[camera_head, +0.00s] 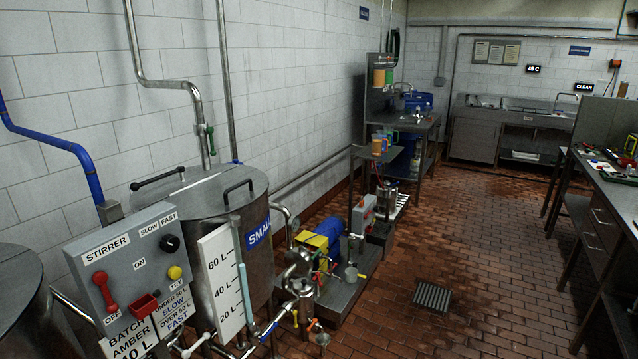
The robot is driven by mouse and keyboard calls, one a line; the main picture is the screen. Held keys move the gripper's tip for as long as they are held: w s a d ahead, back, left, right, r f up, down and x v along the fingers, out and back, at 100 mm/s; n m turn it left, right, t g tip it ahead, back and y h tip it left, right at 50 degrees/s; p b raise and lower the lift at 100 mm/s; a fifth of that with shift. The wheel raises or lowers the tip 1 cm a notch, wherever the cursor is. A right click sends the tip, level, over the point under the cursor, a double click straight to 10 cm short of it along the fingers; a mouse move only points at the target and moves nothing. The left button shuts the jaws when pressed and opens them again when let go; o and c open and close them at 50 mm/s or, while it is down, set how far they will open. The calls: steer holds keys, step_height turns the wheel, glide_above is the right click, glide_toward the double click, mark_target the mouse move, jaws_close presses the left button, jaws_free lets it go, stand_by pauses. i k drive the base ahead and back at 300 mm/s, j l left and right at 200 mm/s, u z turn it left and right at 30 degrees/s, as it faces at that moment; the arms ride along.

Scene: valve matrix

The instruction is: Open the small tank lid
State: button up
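The small tank (205,240) is a steel cylinder at the left middle, with a blue "SMALL" label (258,232) on its side. Its lid (200,190) lies flat across the top and looks closed. A dark arched handle (238,188) stands on the lid's right part. A black bar handle (157,178) sits at the lid's back left edge. A white level scale (222,280) marked 20, 40 and 60 L is on the tank's front. My gripper is not in view.
A grey stirrer control box (130,265) with a red lever stands in front of the tank's left side. Pipes rise behind the tank. A yellow and blue pump (318,250) and pipework stand to its right.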

mark_target(217, 194)
steer(key=i, duration=0.7)
steer(key=i+j+z, duration=0.15)
steer(key=i, duration=1.25)
steer(key=i+j+z, duration=0.1)
steer(key=i+z, duration=0.15)
steer(key=i, duration=0.15)
steer(key=i+j+z, duration=0.2)
steer(key=i, duration=0.2)
steer(key=u, duration=2.9)
